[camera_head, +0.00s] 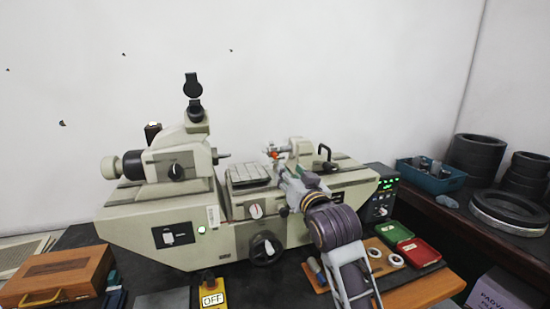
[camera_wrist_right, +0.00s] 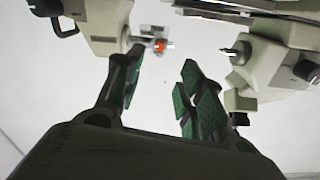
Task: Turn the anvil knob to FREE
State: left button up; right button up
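The pale green measuring machine (camera_head: 180,214) stands on the dark bench. A small part with a red-orange spot (camera_head: 275,153), possibly the anvil knob, sits at the left end of the right-hand head (camera_head: 300,155). It also shows in the right wrist view (camera_wrist_right: 159,46), beyond the fingertips. No FREE marking is readable. My right gripper (camera_head: 282,174) is just in front of that head, partly hidden by its own wrist. In the right wrist view its green-padded fingers (camera_wrist_right: 158,88) stand apart with nothing between them. My left gripper is in neither view.
The machine's left head (camera_head: 178,160) and small stage (camera_head: 248,173) lie left of my right gripper. A black handwheel (camera_head: 265,248) is below. Right are a green-lit box (camera_head: 380,190), red tray (camera_head: 418,251) and green tray (camera_head: 394,232). A wooden case (camera_head: 55,275) sits left.

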aim_at(276, 157)
jog(key=shift+s, duration=0.1)
jog(key=shift+p+x, duration=0.55)
jog(key=shift+x, duration=6.4)
grip_shut()
